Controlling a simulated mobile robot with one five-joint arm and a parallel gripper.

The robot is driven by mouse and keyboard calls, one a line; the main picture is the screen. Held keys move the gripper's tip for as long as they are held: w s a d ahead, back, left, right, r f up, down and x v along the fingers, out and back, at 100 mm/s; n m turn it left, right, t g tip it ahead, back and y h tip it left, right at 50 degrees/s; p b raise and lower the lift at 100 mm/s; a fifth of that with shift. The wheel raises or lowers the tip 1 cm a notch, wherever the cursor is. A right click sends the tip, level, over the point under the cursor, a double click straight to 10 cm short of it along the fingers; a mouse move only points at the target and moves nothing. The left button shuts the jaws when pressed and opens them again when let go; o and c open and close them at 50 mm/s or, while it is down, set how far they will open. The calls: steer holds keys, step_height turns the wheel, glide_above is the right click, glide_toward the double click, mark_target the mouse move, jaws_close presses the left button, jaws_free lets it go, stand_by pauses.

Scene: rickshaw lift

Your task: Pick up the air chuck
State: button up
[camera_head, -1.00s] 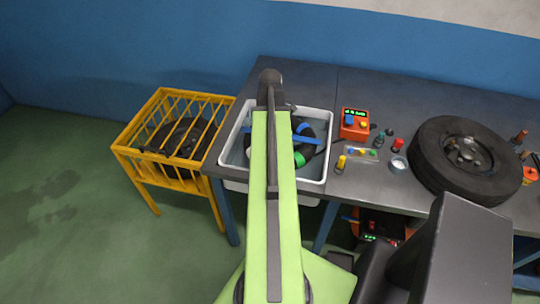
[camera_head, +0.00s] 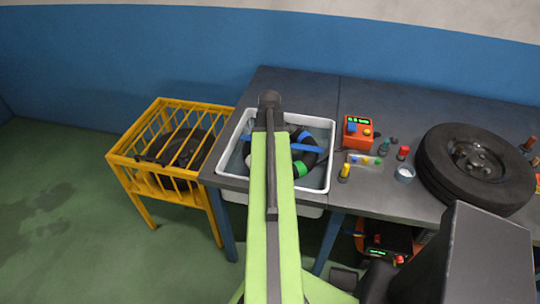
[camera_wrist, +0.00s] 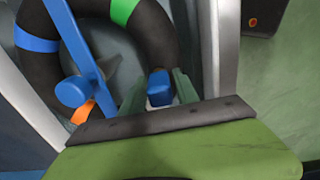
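I cannot pick out the air chuck for certain. My gripper (camera_wrist: 160,84) points down into the white basin (camera_wrist: 230,35), with its two grey-green fingers spread apart. A small blue block (camera_wrist: 159,90) shows between the fingers; I cannot tell whether they touch it. Beside them in the wrist view are a black inner tube (camera_wrist: 150,38) with blue and green bands, a blue bar with a round knob (camera_wrist: 76,92), and a small orange piece (camera_wrist: 83,112). In the head view my arm hides the gripper and part of the tube (camera_head: 309,160).
A yellow cage (camera_head: 150,175) stands left of the grey bench (camera_head: 385,205). On the bench, right of the basin, are an orange device (camera_head: 357,132), several small coloured parts, a small white cup (camera_head: 404,174) and a large tyre (camera_head: 475,165). The bench behind the basin is clear.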

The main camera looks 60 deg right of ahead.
jaws_close()
steer(key=shift+r, duration=0.2)
step_height(320, 180, up, 5)
steer(key=p, duration=0.5)
steer(key=s+r+p, duration=0.5)
steer(key=s+p, duration=0.1)
steer(key=s, duration=0.5)
steer(key=shift+s+d+r, duration=0.25)
steer(key=shift+s+r, duration=0.05)
steer(key=shift+s, duration=0.05)
